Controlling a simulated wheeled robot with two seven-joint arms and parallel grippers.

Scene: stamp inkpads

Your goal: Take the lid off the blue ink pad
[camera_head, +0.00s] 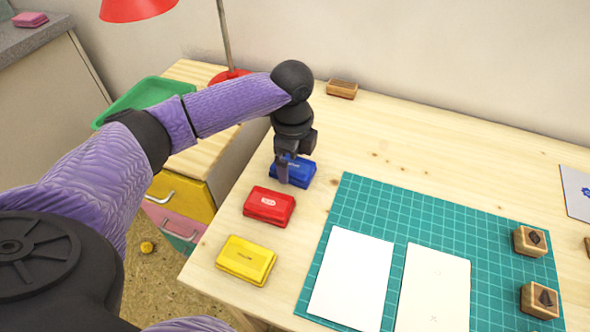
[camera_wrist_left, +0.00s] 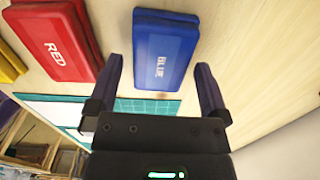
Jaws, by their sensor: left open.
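The blue ink pad (camera_head: 301,172) lies on the wooden table behind the red one, with its lid on. In the left wrist view the blue lid (camera_wrist_left: 166,50), marked BLUE, shows between and beyond the fingers. My left gripper (camera_head: 284,172) is directly over the pad, pointing down, and hides part of it. Its two fingers (camera_wrist_left: 160,80) are spread apart with nothing held between them. I cannot tell whether a fingertip touches the pad. My right gripper is not in view.
The red ink pad (camera_head: 269,206) and yellow ink pad (camera_head: 246,260) stand in a row nearer me. A green cutting mat (camera_head: 345,200) with two white sheets lies to the right. A wooden block (camera_head: 342,89) is near the wall. A red lamp (camera_head: 230,75) stands behind my left arm.

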